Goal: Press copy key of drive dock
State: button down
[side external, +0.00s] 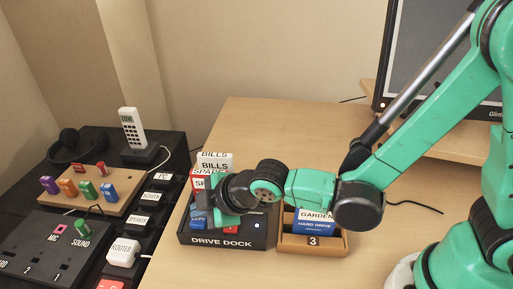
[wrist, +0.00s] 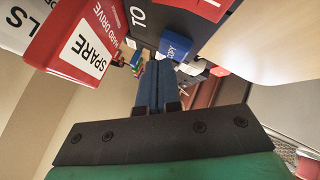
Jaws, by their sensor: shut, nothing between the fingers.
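The black drive dock (side external: 222,243) stands on the wooden desk, below my gripper in the side view. Its dark top, lettered "TO", shows in the wrist view (wrist: 146,17). The blue copy key (wrist: 174,47) is just beyond my fingertips, a little to their right in the wrist view. In the side view a blue piece with partly hidden lettering (side external: 198,217) shows at the dock's left. My gripper (wrist: 158,68) is shut and empty, its fingers pointing toward the key. I cannot tell whether they touch it. In the side view my wrist hides the fingertips and part of the dock.
A red drive marked "SPARE" (wrist: 83,48) stands upright close to my fingers. A wooden tray (side external: 313,251) with a blue drive sits right of the dock. A black stand with labelled keys, coloured pegs and a phone (side external: 132,128) is at the left. The desk behind is clear.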

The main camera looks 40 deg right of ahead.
aim_at(203, 219)
jog(key=shift+f, duration=0.5)
dwell(0.3)
jog(key=shift+r, duration=0.95)
jog(key=shift+r, duration=0.1)
jog(key=shift+r, duration=2.4)
